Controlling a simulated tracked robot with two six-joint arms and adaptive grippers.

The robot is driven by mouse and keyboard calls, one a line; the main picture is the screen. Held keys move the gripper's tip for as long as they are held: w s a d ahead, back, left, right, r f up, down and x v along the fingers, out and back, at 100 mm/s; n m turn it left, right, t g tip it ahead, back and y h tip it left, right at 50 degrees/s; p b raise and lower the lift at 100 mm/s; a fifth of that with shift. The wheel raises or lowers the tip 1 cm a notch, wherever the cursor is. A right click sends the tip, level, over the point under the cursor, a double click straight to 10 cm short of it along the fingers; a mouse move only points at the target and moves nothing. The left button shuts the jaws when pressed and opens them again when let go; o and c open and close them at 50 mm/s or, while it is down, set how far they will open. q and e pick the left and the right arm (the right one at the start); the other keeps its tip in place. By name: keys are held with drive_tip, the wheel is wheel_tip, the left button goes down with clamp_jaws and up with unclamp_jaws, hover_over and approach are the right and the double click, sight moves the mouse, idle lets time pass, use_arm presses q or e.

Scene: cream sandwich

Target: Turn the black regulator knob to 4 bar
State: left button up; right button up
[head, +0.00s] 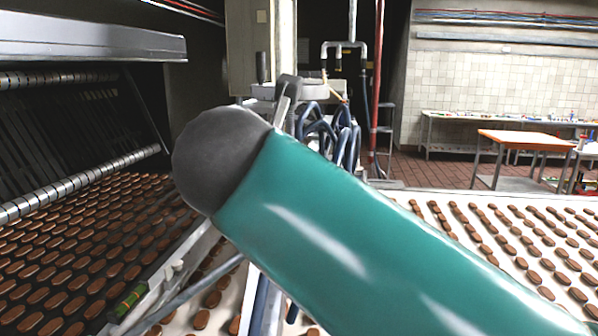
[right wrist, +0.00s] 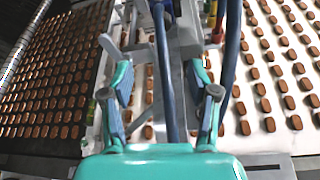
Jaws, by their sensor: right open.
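I cannot make out the black regulator knob or its scale in either view. My right arm's teal link crosses the middle of the head view and hides much of the machine behind it. My right gripper (right wrist: 162,98) is open in the right wrist view, with its two teal and grey fingers spread apart. A dark blue hose or post (right wrist: 163,60) shows between the fingers; I cannot tell whether anything touches it. My left gripper is not in view.
Conveyors with rows of brown biscuits lie on the left (head: 75,255) and right (head: 485,215). Dark blue hoses (head: 345,135) hang behind my arm. A red vertical pipe (head: 377,75) stands farther back. An orange-topped table (head: 525,138) is at the far right.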

drive_tip(key=shift+w+f, duration=0.1)
drive_tip(key=shift+w, duration=0.25)
drive_tip(key=p+x, duration=0.1)
drive_tip(key=x, duration=0.4)
drive_tip(key=p+x, duration=0.1)
drive_tip(key=x, duration=0.4)
drive_tip(key=p+x, duration=0.1)
drive_tip(key=x, duration=0.4)
drive_tip(key=shift+w+d+f+p, duration=0.15)
drive_tip(key=shift+w+d+p, duration=0.1)
drive_tip(key=shift+d+p, duration=0.1)
clamp_jaws()
drive_tip(key=shift+m+b, duration=0.3)
drive_tip(key=shift+m, duration=0.3)
